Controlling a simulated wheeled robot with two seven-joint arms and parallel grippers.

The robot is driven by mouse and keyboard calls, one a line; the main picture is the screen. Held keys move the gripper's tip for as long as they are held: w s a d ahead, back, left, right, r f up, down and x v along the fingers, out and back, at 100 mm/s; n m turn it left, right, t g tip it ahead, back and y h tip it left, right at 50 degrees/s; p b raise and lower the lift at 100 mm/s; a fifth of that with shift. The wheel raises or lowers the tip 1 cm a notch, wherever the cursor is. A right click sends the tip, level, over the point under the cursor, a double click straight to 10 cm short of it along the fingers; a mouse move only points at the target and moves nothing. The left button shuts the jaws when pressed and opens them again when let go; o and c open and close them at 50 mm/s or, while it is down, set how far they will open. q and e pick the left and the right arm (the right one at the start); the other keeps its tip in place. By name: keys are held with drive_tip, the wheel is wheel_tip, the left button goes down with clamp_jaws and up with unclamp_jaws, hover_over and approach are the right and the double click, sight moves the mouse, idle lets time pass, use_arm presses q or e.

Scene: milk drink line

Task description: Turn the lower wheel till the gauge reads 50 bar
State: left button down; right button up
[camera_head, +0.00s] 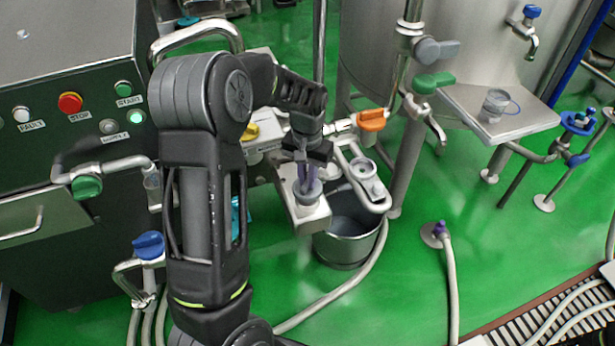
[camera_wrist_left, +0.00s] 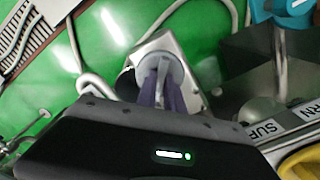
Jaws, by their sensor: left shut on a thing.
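A small grey round piece, which looks like a wheel (camera_head: 309,197), sits at the end of a metal block (camera_head: 312,218) in the middle of the head view. My left gripper (camera_head: 306,180) reaches down onto it from above, its purple fingers shut on it. In the left wrist view the wheel (camera_wrist_left: 160,62) shows as a grey disc in front of the metal block (camera_wrist_left: 192,98), with the purple fingers (camera_wrist_left: 160,92) at its near side. I cannot make out a gauge reading. My right gripper is not in view.
A metal bucket (camera_head: 345,250) stands below the block, with a hose beside it. An orange-handled valve (camera_head: 372,120) is close to the right of my left wrist. A control cabinet (camera_head: 60,150) stands at the left.

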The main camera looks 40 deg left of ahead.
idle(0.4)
use_arm(q)
drive_tip(key=c, duration=1.5)
unclamp_jaws()
drive_tip(key=shift+o, duration=0.2)
wheel_tip(320, 180, up, 8)
drive_tip(key=shift+f, duration=0.1)
